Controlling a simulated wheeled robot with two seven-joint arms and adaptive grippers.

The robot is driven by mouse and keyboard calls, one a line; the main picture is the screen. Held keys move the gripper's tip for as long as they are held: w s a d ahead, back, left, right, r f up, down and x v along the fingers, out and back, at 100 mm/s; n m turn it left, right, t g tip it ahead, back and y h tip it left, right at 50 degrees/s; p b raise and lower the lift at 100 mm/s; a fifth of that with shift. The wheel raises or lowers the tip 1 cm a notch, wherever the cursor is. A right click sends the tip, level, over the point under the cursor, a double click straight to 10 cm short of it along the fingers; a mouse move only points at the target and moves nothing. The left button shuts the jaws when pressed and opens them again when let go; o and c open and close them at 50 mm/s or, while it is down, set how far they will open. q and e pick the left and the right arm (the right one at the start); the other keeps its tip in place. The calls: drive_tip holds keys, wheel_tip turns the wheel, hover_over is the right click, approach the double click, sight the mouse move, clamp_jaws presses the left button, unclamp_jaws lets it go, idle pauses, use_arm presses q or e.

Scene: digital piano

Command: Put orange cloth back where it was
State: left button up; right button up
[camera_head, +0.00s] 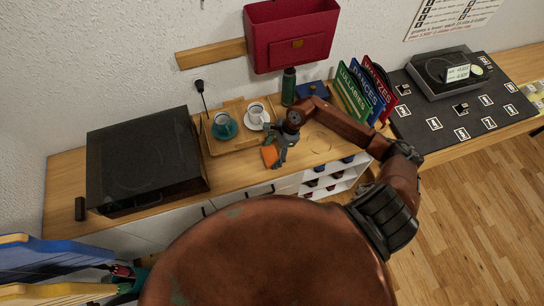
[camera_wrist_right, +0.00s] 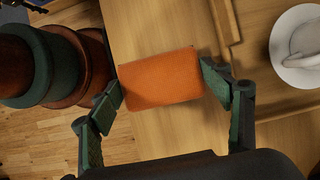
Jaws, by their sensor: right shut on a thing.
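The orange cloth (camera_head: 269,156) is a small, flat folded block. In the right wrist view the cloth (camera_wrist_right: 160,78) sits between both fingers of my right gripper (camera_wrist_right: 168,92), and the gripper is shut on it. In the head view my right gripper (camera_head: 278,153) is at the front of the wooden cabinet top (camera_head: 235,178), just in front of the wooden tray (camera_head: 232,144). I cannot tell whether the cloth touches the wood.
The tray holds a teal cup (camera_head: 224,126) and a white cup (camera_head: 256,112) on saucers. A dark-lidded turntable (camera_head: 145,160) stands left. A green bottle (camera_head: 289,86) and record dividers (camera_head: 358,92) stand behind and right. Bare wood lies right of my gripper.

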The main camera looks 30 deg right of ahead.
sight(274, 154)
wheel_tip(274, 154, down, 2)
drive_tip(key=shift+f+p, duration=0.15)
drive_tip(key=shift+p, duration=0.2)
drive_tip(key=shift+d+f, duration=0.1)
drive_tip(key=shift+f, duration=0.35)
drive_tip(key=shift+f, duration=0.1)
drive_tip(key=o, duration=1.2)
drive_tip(key=b+v, duration=0.1)
drive_tip(key=v, duration=1.1)
